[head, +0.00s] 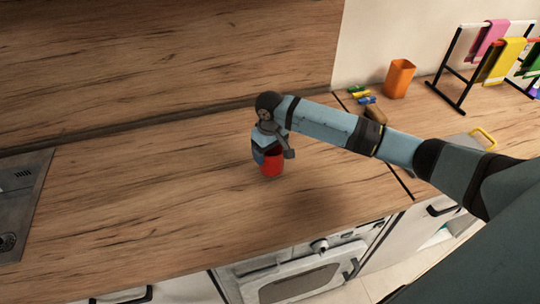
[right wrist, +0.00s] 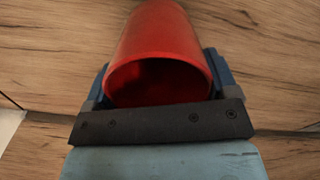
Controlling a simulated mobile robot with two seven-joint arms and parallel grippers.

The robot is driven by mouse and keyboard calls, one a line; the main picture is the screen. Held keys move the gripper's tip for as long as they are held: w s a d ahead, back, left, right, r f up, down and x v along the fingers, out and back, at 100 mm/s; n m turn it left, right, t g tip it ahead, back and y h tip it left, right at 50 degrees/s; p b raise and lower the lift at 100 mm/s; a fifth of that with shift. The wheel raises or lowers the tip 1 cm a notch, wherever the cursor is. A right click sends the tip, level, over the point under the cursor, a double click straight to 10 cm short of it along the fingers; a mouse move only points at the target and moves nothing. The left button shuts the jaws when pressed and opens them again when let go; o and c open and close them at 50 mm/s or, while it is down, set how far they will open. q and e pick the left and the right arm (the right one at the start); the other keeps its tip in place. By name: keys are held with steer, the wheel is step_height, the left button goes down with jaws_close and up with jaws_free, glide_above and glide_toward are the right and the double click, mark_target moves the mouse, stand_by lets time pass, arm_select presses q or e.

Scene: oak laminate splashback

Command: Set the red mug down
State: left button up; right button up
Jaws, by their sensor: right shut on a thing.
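The red mug (head: 271,166) is at the middle of the oak worktop in the head view, below my right gripper (head: 268,153). In the right wrist view the mug (right wrist: 160,40) fills the top middle, with its dark open mouth facing the camera. My right gripper (right wrist: 160,85) is shut on the mug, one finger on each side of it. The mug looks upright. I cannot tell whether its base touches the worktop. My left gripper is in neither view.
An orange cup (head: 398,79) stands at the back right, near several coloured clips (head: 361,96) and a black rack (head: 462,72) with coloured cloths. A steel sink or hob (head: 20,200) is at the far left. An oven (head: 292,277) sits below the front edge. The worktop left of the mug is clear.

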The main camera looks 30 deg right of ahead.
steer(key=shift+f, duration=1.3)
steer(key=o, duration=1)
steer(key=shift+f, duration=0.1)
